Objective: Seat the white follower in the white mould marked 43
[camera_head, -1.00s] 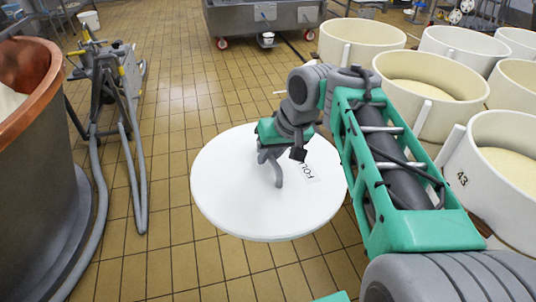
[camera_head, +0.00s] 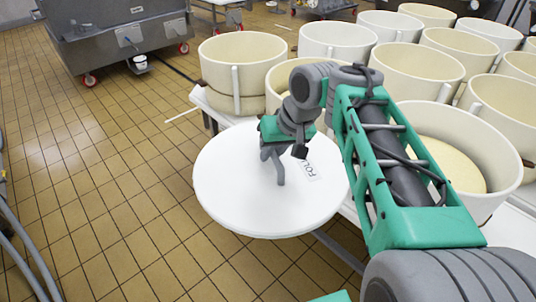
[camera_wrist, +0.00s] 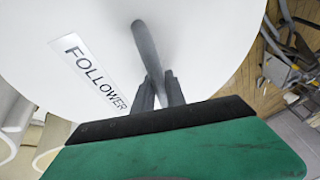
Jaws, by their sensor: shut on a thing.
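The white follower (camera_head: 235,195) is a large round disc with a label, partly readable in the head view. My gripper (camera_head: 275,158) is shut on its grey handle and holds it up over the floor, beside the moulds. In the wrist view the follower (camera_wrist: 60,25) fills the upper part, its label reads FOLLOWER, and the fingers (camera_wrist: 160,90) close on the handle. A white mould (camera_head: 490,150) with pale yellow content stands at the right, partly behind my arm. I cannot read the number 43 on any mould now.
Several more cream moulds (camera_head: 415,70) stand in rows on a white table (camera_head: 210,103) at the right and back. A grey steel vat (camera_head: 115,35) on wheels stands at the back left. The tiled floor (camera_head: 100,190) at the left is mostly clear.

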